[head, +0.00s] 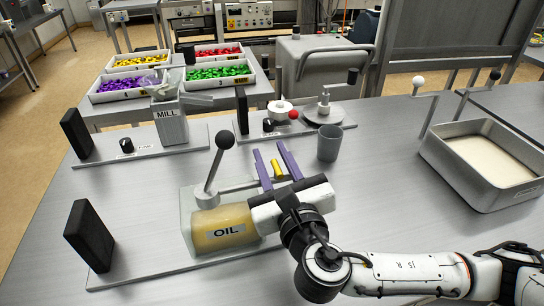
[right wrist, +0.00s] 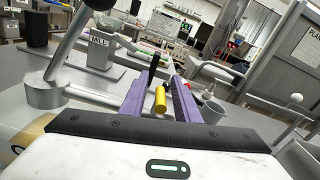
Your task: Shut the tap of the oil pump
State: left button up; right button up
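The oil pump has a clear tank labelled OIL (head: 222,228) and a lever with a black ball (head: 225,140), leaning up to the right. A yellow tap handle (head: 277,168) shows at the end of its grey spout pipe (head: 238,186). My right gripper (head: 271,149) reaches over the pipe with its two purple fingers apart. The yellow handle shows between them. In the right wrist view, the yellow handle (right wrist: 160,98) stands between the open fingers (right wrist: 158,82), with a gap on each side. My left gripper is not in view.
A grey cup (head: 329,143) stands beyond my right gripper. A black block (head: 89,235) stands at the pump board's left end. The mill (head: 170,122) and another board lie behind. A metal pan (head: 484,165) is at the right. Bare table lies between cup and pan.

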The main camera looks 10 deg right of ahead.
aim_at(281, 177)
jog(key=shift+s, duration=0.15)
jog(key=s+b, duration=0.1)
jog(key=s, duration=0.9)
jog(key=shift+d, duration=0.15)
